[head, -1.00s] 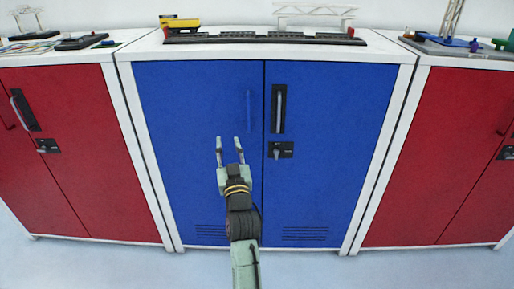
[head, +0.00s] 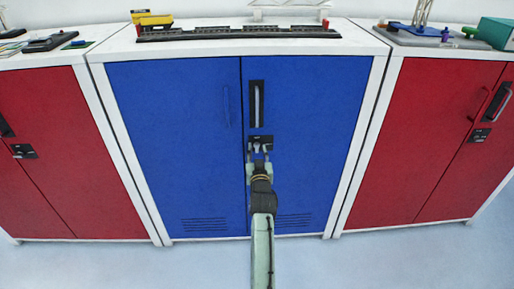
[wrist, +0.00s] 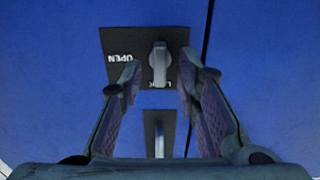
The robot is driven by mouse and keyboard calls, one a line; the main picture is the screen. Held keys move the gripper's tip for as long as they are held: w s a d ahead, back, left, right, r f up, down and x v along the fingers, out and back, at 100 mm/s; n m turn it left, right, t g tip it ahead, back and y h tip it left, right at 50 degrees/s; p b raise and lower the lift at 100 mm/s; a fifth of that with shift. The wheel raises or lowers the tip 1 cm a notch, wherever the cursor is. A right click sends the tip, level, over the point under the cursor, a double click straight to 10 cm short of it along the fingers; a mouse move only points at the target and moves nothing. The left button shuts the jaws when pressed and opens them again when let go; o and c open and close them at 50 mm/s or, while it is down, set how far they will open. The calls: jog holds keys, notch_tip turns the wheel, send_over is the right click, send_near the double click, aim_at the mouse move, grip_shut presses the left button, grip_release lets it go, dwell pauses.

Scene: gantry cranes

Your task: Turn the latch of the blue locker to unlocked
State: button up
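The blue locker (head: 175,130) stands in the middle of the head view with both doors shut. Its latch (head: 258,147) is a grey lever on a dark plate on the right door, below the black handle (head: 257,103). In the wrist view the latch lever (wrist: 160,62) lies in line with the handle (wrist: 159,135), with "OPEN" lettering to its left on the plate and partly hidden lettering near its tip. My gripper (head: 260,155) is open in front of the latch. In the wrist view its fingers (wrist: 157,85) are on either side of the lever's lower end, with no clear contact.
Red lockers stand at the left (head: 75,150) and right (head: 425,140). A model track (head: 238,33) and a yellow model (head: 152,20) sit on the blue locker's white top. The floor in front (head: 390,262) is clear.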

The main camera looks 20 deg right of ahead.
jog(key=shift+w+d, duration=0.15)
jog(key=shift+w, duration=0.4)
jog(key=shift+c, duration=0.6)
grip_shut()
